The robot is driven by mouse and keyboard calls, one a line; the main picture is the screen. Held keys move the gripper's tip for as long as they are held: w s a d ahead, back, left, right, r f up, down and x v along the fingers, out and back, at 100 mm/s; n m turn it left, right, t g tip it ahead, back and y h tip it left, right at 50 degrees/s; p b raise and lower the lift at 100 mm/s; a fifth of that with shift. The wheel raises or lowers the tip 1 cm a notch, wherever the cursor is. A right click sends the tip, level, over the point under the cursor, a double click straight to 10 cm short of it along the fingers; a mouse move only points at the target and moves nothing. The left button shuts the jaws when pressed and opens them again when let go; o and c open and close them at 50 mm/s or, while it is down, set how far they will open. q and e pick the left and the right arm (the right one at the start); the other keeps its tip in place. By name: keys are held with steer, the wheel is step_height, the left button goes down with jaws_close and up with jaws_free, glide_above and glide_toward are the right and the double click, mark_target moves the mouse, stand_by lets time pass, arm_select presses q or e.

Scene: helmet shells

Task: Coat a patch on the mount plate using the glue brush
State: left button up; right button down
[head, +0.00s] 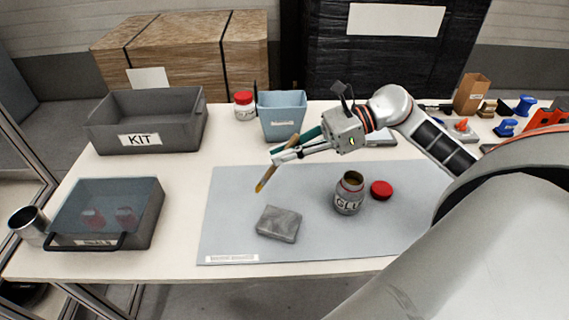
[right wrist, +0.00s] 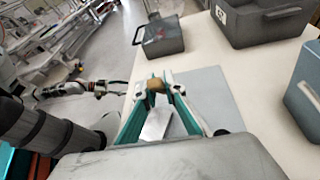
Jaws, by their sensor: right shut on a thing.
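My right gripper (head: 280,154) is shut on the glue brush (head: 268,177), which hangs tilted with its yellowish tip down. The brush tip is above the mat, up and left of the mount plate in the head view. The mount plate (head: 279,224) is a grey block lying flat on the mat; it shows between the fingers in the right wrist view (right wrist: 155,125). The glue jar (head: 349,194) stands open and upright right of the plate, its red lid (head: 381,189) beside it. My left gripper (right wrist: 103,88) shows small off the table's side; its jaws are unclear.
A blue-grey mat (head: 225,225) lies under plate and jar. A KIT bin (head: 180,137), a lidded grey box (head: 148,215) and a metal cup (head: 29,224) stand at left. A blue bin (head: 283,118) and red-capped jar (head: 244,106) stand behind. Several small parts lie at far right.

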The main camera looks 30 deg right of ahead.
steer(key=shift+r, duration=0.95)
steer(key=shift+r+p, duration=0.35)
steer(key=shift+r, duration=0.1)
arm_select(q)
steer(key=shift+s+a+r, duration=0.15)
steer(key=shift+s+r, duration=0.15)
steer(key=shift+s, duration=0.15)
steer(key=shift+w+r, duration=0.1)
steer(key=shift+r, duration=0.05)
